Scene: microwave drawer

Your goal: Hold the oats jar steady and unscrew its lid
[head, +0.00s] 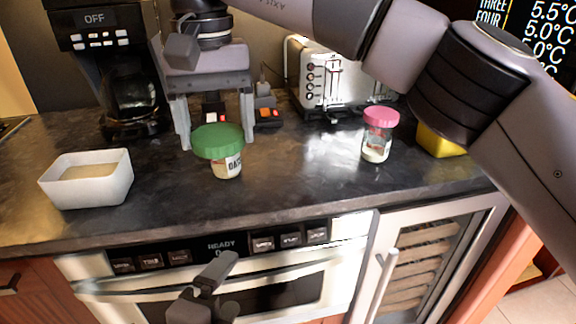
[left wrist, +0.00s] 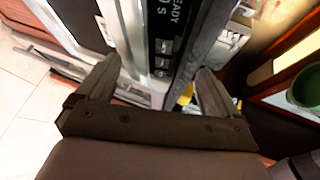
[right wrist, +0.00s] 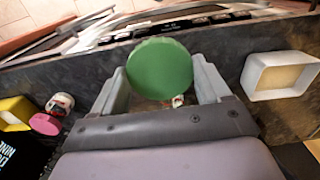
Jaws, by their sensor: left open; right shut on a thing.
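The oats jar (head: 229,167), with a partly visible label, stands near the counter's front edge under a wide green lid (head: 217,139). My right gripper (head: 216,142) reaches down from behind with one finger on each side of the lid and is shut on it. In the right wrist view the green lid (right wrist: 160,68) fills the space between the fingers and hides most of the jar. My left gripper (head: 213,284) is open and empty, below the counter in front of the microwave drawer (head: 290,292). It also shows open in the left wrist view (left wrist: 158,72).
A white square dish (head: 112,189) stands left of the jar. A pink-lidded jar (head: 378,146) and a yellow object (head: 436,144) stand to the right. A coffee maker (head: 128,90) and toaster (head: 321,77) are behind. The counter (head: 300,170) between the two jars is clear.

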